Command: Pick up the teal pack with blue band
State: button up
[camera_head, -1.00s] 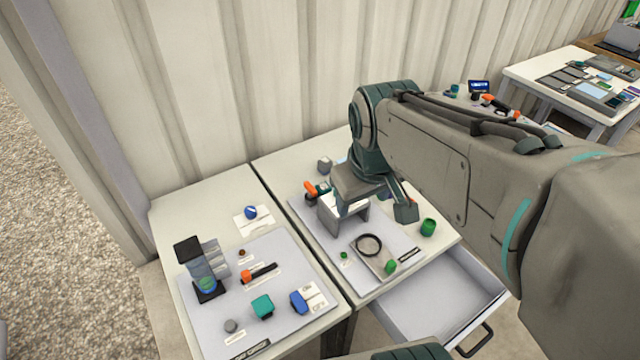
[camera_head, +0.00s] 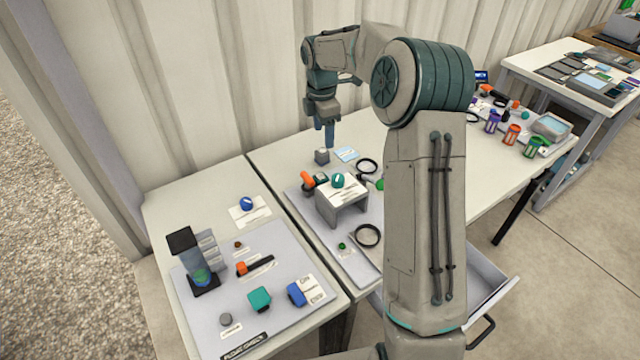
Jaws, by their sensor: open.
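A teal block (camera_head: 259,298) sits on the grey mat of the left table, near its front; I cannot make out a blue band on it. Another teal piece (camera_head: 338,180) with a pale mark rests on a small white-topped stand on the middle table. My gripper (camera_head: 329,142) points down over the back of the middle table, close to a small grey block (camera_head: 322,156) in the picture. It is open, and nothing shows between its fingers.
A dark upright holder (camera_head: 190,262) stands at the left of the left mat. An orange-ended tool (camera_head: 254,266) and a blue round piece (camera_head: 246,203) lie near it. An open drawer (camera_head: 485,285) juts from the middle table. My arm hides part of that table.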

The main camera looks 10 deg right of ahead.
jog(key=w+d+f+n, duration=0.1)
jog(key=w+f+n, duration=0.1)
jog(key=w+f, duration=0.25)
jog(key=p, duration=0.1)
send_over(322, 176)
jog(key=f, duration=0.8)
jog(key=shift+w+d+f, duration=0.1)
jog(key=shift+d+f, duration=0.2)
jog(key=shift+f, duration=0.05)
jog(key=f, duration=0.1)
jog(key=f+p, duration=0.2)
jog(key=f, duration=0.1)
jog(key=shift+a+f, duration=0.1)
jog(key=shift+a, duration=0.15)
jog(key=shift+f, duration=0.55)
jog(key=c, duration=1.1)
